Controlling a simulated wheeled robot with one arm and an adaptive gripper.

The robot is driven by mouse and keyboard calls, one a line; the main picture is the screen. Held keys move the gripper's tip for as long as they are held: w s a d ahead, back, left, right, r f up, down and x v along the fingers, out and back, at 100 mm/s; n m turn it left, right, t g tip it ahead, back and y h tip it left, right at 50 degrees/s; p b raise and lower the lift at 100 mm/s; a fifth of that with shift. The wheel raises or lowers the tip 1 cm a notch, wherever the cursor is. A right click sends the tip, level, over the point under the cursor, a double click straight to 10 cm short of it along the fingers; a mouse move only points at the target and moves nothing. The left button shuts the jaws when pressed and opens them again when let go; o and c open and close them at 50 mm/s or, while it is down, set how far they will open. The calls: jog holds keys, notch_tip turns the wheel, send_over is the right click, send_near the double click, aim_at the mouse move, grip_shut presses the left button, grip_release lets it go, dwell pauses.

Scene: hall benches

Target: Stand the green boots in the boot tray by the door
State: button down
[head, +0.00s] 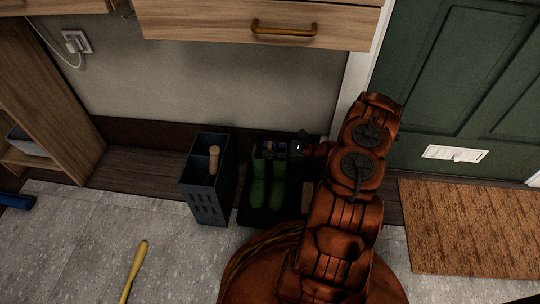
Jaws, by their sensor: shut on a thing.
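The pair of green boots (258,190) stands side by side at the black boot tray (247,217), on the floor left of the door. I cannot tell whether their soles touch the tray. My gripper (268,150) is at the top of the boots and is shut on them, near the left boot's shaft. The fingertips are small and dark, so the exact grip is hard to see. My orange arm hides the tray's right side.
A dark slotted bin (205,190) with a wooden-handled thing stands just left of the tray. A drawer with a brass handle (284,28) overhangs behind. The green door (470,90) and brown doormat (475,230) are right. A yellow handle (134,270) lies on the floor.

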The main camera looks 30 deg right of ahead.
notch_tip(320, 180, down, 2)
jog(key=shift+f+b, duration=0.2)
jog(key=shift+b, duration=0.15)
jog(key=c, duration=0.8)
grip_release()
jog(key=shift+f, duration=0.1)
jog(key=shift+s+d+r, duration=0.1)
jog(key=shift+d+r, duration=0.05)
jog(key=shift+r, duration=0.1)
jog(key=p+v, duration=0.5)
jog(key=v, duration=0.6)
jog(key=shift+s+d+f, duration=0.1)
jog(key=shift+s+d, duration=0.15)
jog(key=shift+d, duration=0.05)
